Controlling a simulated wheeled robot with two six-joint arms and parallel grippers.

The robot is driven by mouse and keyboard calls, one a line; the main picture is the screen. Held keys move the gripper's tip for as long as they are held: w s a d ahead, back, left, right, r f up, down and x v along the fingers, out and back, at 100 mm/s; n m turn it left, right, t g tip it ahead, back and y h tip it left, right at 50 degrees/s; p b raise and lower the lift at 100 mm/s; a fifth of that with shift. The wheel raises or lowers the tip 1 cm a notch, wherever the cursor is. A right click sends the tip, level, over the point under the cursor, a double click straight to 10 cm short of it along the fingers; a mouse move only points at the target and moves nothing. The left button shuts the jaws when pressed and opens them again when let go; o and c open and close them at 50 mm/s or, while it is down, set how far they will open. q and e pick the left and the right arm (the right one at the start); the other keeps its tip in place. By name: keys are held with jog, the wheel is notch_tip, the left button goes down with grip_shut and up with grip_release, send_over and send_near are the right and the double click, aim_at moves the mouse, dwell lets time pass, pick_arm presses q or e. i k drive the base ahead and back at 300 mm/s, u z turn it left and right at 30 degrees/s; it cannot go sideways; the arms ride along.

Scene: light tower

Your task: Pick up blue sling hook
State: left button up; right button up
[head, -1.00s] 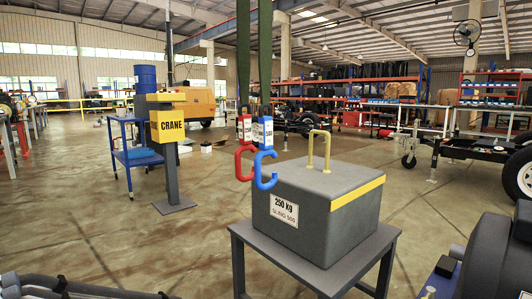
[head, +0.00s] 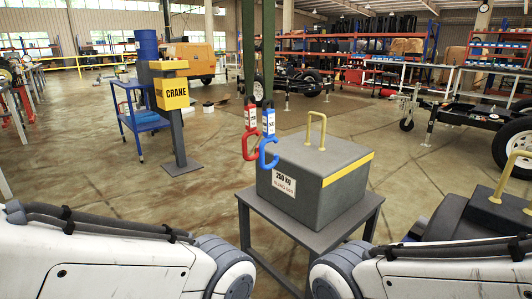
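The blue sling hook (head: 268,152) hangs from a dark green sling with a white tag above it. It is just in front of the left side of the grey load block. A red sling hook (head: 250,146) hangs beside it on the left from another green sling. The grey block (head: 320,192) is labelled 250 kg, has a yellow stripe and a yellow lifting handle (head: 317,131) on top, and stands on a dark table (head: 368,215). My two white arms come in at the bottom left and bottom right. Both grippers are out of view.
A yellow crane box (head: 172,93) on a grey post stands at the left, with a blue cart (head: 135,107) beside it. Another dark block with a yellow handle (head: 500,180) is at the right, partly behind my arm. Open floor lies left of the table.

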aim_at(268, 115)
jog(key=k, duration=0.25)
jog(key=u, duration=1.15)
jog(key=i, duration=1)
jog(key=z, duration=1.45)
